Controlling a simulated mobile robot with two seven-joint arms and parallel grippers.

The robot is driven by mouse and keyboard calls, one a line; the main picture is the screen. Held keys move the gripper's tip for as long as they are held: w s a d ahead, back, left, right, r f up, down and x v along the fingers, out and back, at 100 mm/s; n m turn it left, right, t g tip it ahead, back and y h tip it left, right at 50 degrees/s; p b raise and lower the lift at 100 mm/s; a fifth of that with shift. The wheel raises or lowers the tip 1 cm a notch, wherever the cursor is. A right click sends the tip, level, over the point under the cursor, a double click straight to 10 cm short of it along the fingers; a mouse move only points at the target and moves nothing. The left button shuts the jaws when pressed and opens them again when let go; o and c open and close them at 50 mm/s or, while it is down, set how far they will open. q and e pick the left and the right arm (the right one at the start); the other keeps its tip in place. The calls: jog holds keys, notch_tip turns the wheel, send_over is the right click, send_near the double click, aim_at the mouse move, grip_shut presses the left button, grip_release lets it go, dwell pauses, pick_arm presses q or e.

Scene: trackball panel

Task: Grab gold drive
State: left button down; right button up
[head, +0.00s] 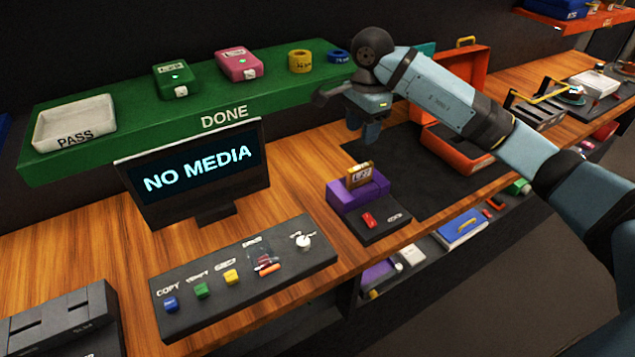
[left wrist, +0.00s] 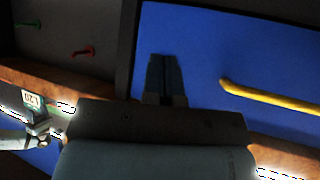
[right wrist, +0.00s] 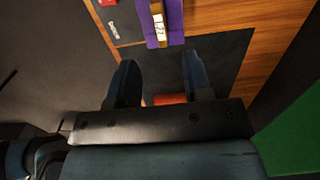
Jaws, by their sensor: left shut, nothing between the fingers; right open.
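The gold drive (head: 360,174) stands in a purple dock (head: 345,197) on a small black unit, its white label facing out. It also shows at the top of the right wrist view (right wrist: 157,10), held in the purple dock (right wrist: 174,30). My right gripper (head: 371,134) is open and empty above and behind the drive in the head view. Its spread fingers (right wrist: 158,62) point toward the dock, apart from it. My left gripper (left wrist: 164,58) is shut and empty in the left wrist view, over a blue surface; it is outside the head view.
A NO MEDIA screen (head: 200,172) and a button panel (head: 245,275) stand left of the dock. A green DONE shelf (head: 130,125) runs behind. An orange case (head: 462,150) lies to the right on a dark mat. A yellow handle (left wrist: 265,98) is near my left gripper.

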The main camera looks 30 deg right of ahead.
aim_at(361, 166)
jog(key=f, duration=0.7)
jog(key=shift+d+f+p, duration=0.2)
jog(key=shift+d+p, duration=0.1)
jog(key=shift+p, duration=0.1)
jog(key=shift+f, duration=0.5)
notch_tip(361, 166, down, 5)
jog(key=shift+f+p, duration=0.1)
jog(key=shift+p, duration=0.45)
grip_shut()
